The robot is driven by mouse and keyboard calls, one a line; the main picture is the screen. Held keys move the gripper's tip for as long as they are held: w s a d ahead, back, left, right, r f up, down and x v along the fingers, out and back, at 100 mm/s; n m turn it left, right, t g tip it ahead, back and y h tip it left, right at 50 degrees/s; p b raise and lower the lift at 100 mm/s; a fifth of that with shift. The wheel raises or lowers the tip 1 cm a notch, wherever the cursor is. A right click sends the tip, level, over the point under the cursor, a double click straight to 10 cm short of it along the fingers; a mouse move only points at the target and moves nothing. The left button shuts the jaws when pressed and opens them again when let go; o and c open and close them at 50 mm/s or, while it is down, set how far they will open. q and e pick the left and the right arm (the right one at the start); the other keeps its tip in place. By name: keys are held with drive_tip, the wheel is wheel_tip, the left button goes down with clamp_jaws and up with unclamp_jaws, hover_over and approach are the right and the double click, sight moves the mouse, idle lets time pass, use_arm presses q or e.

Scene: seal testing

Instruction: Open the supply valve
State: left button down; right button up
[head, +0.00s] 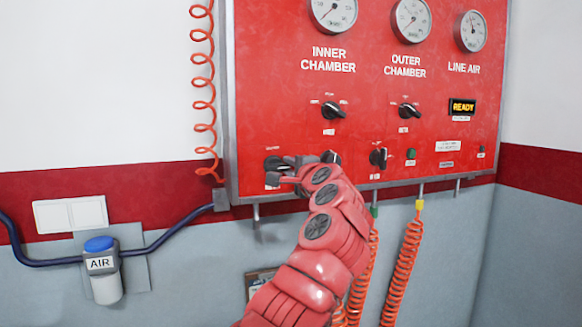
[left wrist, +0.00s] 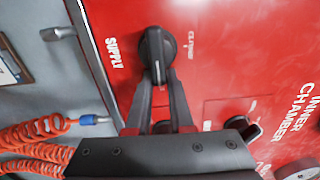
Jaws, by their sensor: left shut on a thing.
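The supply valve is a black round knob with a raised grip bar, low on the left of the red panel (head: 370,130). In the left wrist view the supply knob (left wrist: 155,42) shows close up, beside the word SUPPLY. Its grip bar runs almost in line with my fingers. My left gripper (head: 284,168) reaches the knob from the lower right and is shut on its bar; the fingertips (left wrist: 158,84) meet at the bar's near end. In the head view the fingers partly hide the knob (head: 271,161). My right gripper is in neither view.
Other black knobs, including the inner chamber selector (head: 332,110) and outer chamber selector (head: 409,110), sit up and right. An orange coiled hose (head: 204,85) hangs left of the panel; more coils (head: 403,270) hang below. A blue-capped AIR unit (head: 101,262) is lower left.

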use_arm(q)
drive_tip(key=shift+a+f, duration=0.15)
drive_tip(key=shift+f, duration=0.05)
drive_tip(key=c, duration=0.8)
unclamp_jaws()
drive_tip(key=shift+c, duration=0.2)
drive_tip(key=shift+o, duration=0.2)
drive_tip(key=shift+a, duration=0.15)
drive_tip(key=shift+r, duration=0.1)
drive_tip(key=shift+s+d, duration=0.2)
drive_tip(key=shift+s, duration=0.05)
drive_tip(key=b+v, duration=0.6)
drive_tip(key=v, duration=1)
drive_tip(key=shift+s, duration=0.4)
